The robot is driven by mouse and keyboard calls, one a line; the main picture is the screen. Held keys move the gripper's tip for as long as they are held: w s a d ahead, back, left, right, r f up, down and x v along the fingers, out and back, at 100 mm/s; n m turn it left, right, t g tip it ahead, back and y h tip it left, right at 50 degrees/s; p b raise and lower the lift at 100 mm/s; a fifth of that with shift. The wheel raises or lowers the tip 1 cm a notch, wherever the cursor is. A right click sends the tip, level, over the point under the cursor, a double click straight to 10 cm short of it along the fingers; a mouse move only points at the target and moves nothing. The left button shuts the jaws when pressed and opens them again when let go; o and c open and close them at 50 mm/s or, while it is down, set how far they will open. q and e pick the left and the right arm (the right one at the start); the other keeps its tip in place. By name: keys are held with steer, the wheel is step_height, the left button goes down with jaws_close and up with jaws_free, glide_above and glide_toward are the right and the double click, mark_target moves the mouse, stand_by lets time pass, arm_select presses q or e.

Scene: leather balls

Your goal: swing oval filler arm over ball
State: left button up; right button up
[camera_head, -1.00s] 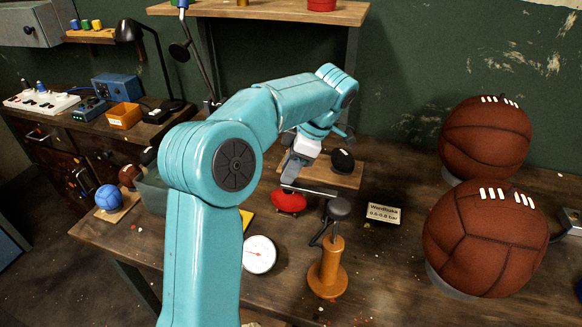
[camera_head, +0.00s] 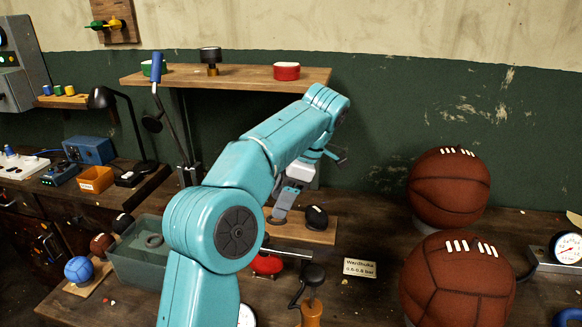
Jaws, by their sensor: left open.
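Two large brown leather balls with white laces stand on the bench at the right, a rear ball (camera_head: 449,188) and a front ball (camera_head: 457,285). A grey metal bar (camera_head: 287,252) reaches from near a red oval piece (camera_head: 267,265) to a dark knob (camera_head: 313,274) above an orange post (camera_head: 311,315); I cannot tell how they join. This looks like the oval filler arm, and it is left of the balls, not over them. My left gripper (camera_head: 281,212) is open and points down behind the bar. Its fingertips look empty. My right gripper is out of view.
A small black ball (camera_head: 316,218) lies on a wooden board (camera_head: 305,236) beside my left gripper. A label card (camera_head: 360,269) lies in front of it. A shelf (camera_head: 225,79) is above. A gauge (camera_head: 567,247) stands at far right. A translucent bin (camera_head: 140,265) is at left.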

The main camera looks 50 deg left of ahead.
arm_select(q)
steer(key=p+v, duration=0.3)
steer(key=v, duration=0.3)
steer(key=shift+p, duration=0.4)
